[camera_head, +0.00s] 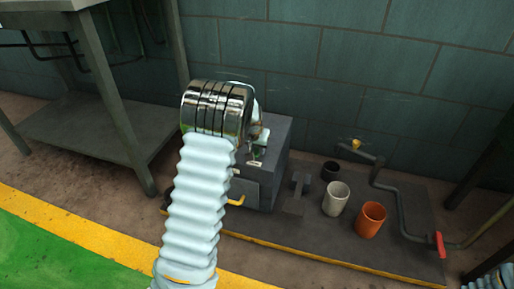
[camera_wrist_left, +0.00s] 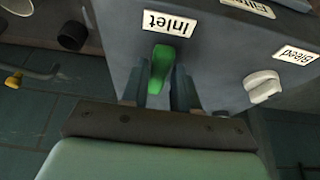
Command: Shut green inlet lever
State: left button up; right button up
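The green inlet lever (camera_wrist_left: 161,68) stands out from the grey box (camera_wrist_left: 225,50), below the Inlet label (camera_wrist_left: 169,23) in the left wrist view. My left gripper (camera_wrist_left: 159,88) is at the lever, with one dark finger on each side of it. The fingers stand apart with the lever between them; narrow gaps seem to show, and any contact is hard to tell. In the head view, my left gripper (camera_head: 257,152) is in front of the grey box (camera_head: 274,150), and my wrist hides part of it. My right gripper is out of view.
A white Bleed knob (camera_wrist_left: 262,86) is beside the lever. A dark cup (camera_head: 330,170), a white cup (camera_head: 336,198) and an orange cup (camera_head: 369,219) stand on the dark base plate (camera_head: 300,235). A pipe with a red handle (camera_head: 440,245) is at right. A metal table (camera_head: 95,130) stands left.

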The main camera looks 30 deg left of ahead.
pick_arm(q)
grip_shut()
